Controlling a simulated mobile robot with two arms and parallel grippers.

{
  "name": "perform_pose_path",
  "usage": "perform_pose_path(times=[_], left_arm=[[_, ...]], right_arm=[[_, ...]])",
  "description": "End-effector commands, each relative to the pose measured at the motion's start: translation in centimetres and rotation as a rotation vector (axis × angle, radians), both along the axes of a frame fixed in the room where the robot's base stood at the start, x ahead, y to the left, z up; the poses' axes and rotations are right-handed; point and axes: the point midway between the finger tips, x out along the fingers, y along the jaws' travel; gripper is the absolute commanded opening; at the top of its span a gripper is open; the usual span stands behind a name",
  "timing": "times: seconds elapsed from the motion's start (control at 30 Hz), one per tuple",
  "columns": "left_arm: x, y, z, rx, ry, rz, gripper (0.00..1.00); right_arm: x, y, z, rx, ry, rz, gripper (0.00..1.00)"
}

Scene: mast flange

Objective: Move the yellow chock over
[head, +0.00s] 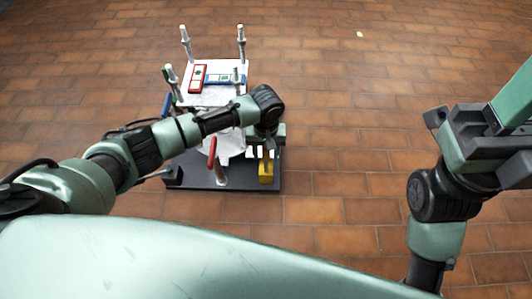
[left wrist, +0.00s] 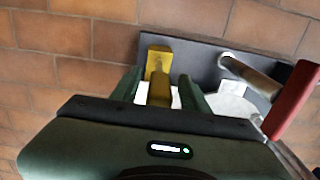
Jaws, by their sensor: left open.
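The yellow chock (head: 265,173) sits at the front right corner of a dark base plate (head: 240,185). In the left wrist view the chock (left wrist: 158,62) has a wider block at its far end and a narrower part reaching back between my fingers. My left gripper (head: 267,152) is above the chock, pointing down. In the left wrist view its two green fingers (left wrist: 159,84) are open, one on each side of the chock's narrow part. I cannot tell whether they touch it. My right arm's end (head: 470,145) is at the right, away from the plate; its fingertips are not clear.
A red-handled lever (head: 212,153) stands on the plate, close to my left gripper; it also shows in the left wrist view (left wrist: 293,98). Metal posts (head: 241,42), a red frame (head: 198,78) and a blue piece (head: 224,79) are behind. The tiled floor (head: 350,150) to the right is clear.

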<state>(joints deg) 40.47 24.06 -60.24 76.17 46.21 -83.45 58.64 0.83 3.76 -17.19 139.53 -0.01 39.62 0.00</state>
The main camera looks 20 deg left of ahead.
Motion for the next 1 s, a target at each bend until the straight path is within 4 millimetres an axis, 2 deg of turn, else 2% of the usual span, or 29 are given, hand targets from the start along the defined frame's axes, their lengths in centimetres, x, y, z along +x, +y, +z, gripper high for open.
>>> perform_pose_path(times=[0.1, 0.2, 0.27, 1.0], left_arm=[[0.02, -0.02, 0.06, 0.000, 0.000, 0.000, 0.43], [0.02, -0.03, 0.06, 0.000, 0.000, 0.000, 0.15], [0.02, -0.02, 0.07, 0.000, 0.000, 0.000, 0.00], [0.02, 0.02, 0.07, 0.000, 0.000, 0.000, 0.00]], right_arm=[[0.00, 0.00, 0.03, 0.000, 0.000, 0.000, 0.36], [0.00, 0.00, 0.02, 0.000, 0.000, 0.000, 0.36], [0.00, 0.00, 0.02, 0.000, 0.000, 0.000, 0.36], [-0.01, 0.01, 0.01, 0.000, 0.000, 0.001, 0.36]])
